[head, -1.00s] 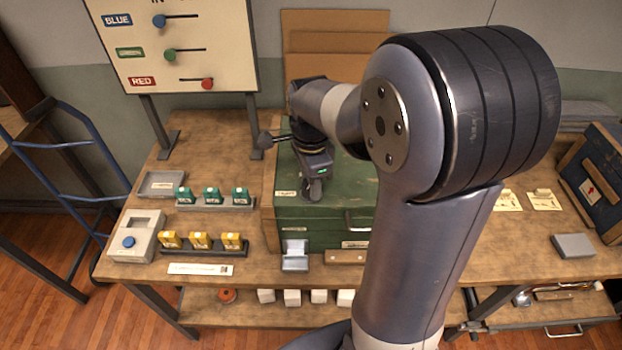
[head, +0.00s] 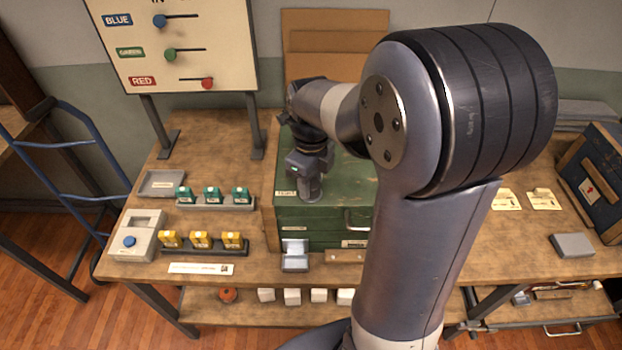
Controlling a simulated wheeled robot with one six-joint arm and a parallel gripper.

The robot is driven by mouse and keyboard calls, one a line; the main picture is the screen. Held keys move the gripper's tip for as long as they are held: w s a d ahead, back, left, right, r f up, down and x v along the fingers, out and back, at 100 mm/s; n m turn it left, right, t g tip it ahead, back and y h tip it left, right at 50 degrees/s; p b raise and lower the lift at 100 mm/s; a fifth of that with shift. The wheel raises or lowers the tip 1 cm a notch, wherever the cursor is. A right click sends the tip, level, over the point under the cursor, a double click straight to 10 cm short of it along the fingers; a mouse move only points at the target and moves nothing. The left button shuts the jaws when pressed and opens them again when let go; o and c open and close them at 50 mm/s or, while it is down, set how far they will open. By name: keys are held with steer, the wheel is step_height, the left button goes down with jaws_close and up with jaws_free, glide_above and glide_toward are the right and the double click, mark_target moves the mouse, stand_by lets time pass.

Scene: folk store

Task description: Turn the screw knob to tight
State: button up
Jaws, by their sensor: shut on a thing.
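My gripper (head: 311,189) points down at the front left of the top of the green chest (head: 318,213). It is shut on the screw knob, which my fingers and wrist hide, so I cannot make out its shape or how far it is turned. My arm reaches across the chest from the right and covers the chest's right part.
Teal boxes (head: 212,194) and yellow boxes (head: 200,240) stand in racks left of the chest. A grey box with a blue button (head: 129,242) is at the table's left. A slider board (head: 178,45) stands behind. Bare tabletop lies between them.

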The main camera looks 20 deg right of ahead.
mark_target(311, 183)
steer(key=shift+m, duration=1.2)
steer(key=o, duration=1)
step_height(311, 183, up, 11)
steer(key=shift+b, duration=0.3)
steer(key=shift+f, duration=0.2)
